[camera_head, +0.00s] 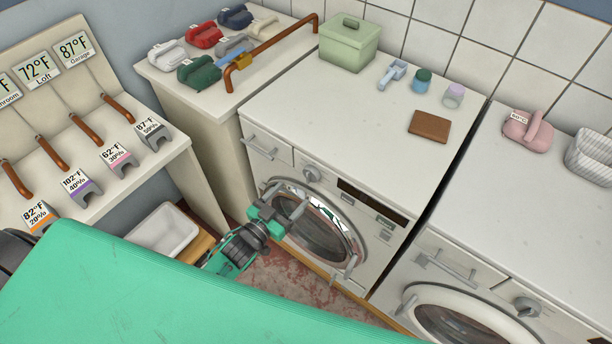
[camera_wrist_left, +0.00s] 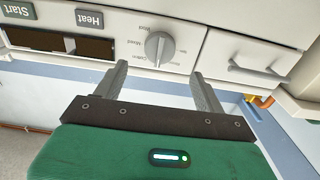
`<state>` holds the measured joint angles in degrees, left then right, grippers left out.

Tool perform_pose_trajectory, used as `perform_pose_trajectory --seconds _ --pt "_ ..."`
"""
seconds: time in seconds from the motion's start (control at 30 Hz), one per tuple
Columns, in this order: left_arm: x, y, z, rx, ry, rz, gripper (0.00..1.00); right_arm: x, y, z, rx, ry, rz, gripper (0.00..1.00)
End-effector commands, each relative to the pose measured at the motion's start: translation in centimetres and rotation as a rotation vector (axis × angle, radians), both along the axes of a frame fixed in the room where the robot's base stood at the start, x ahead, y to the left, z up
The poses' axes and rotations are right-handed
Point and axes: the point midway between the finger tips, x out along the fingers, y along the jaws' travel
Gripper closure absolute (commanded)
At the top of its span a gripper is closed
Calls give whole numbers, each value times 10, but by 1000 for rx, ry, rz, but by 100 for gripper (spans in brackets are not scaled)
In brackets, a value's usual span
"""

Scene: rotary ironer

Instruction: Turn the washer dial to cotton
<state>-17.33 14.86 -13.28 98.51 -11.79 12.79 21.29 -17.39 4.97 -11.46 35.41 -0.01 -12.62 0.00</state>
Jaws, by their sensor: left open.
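The washer (camera_head: 340,220) is the white front-loading machine in the middle of the head view. Its round grey dial (camera_head: 311,174) sits on the upper front, left of the dark display. In the left wrist view the dial (camera_wrist_left: 160,48) has a raised ridge, roughly upright in the picture. Small labels surround it; one seems to read Cotton, but the exact setting is too small to tell. My left gripper (camera_head: 289,198) is open in front of the washer, just below the dial. In the wrist view its fingers (camera_wrist_left: 160,75) are apart, empty and short of the dial.
A detergent drawer (camera_wrist_left: 250,55) with a bar handle is beside the dial. The Heat button (camera_wrist_left: 90,19) and Start button (camera_wrist_left: 17,10) are on the other side. A second machine (camera_head: 440,285) stands at right. A white bin (camera_head: 163,230) is left of my left arm.

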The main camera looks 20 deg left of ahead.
Motion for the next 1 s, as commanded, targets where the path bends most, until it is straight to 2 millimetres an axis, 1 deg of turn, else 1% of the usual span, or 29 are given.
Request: perform_pose_trajectory --seconds 0.03,0.2,0.4,0.6,0.9,0.97,1.0 --pt "9 -3 3 0 -1 0 29 1 0 5 0 -1 0 100" --pt "38 -13 3 -2 -2 1 29 3 3 14 3 -4 -2 100" --pt "62 -23 1 0 0 0 29 4 10 20 12 -5 -4 100" --pt "74 -27 0 0 0 0 29 4 13 22 14 -6 -5 100" --pt "75 -27 -1 0 1 0 29 5 7 22 8 -7 -2 100" --pt "75 -27 -1 0 1 0 40 5 6 22 7 -7 -2 100" --pt "75 -27 -1 0 1 0 48 5 6 22 7 -7 -2 100"
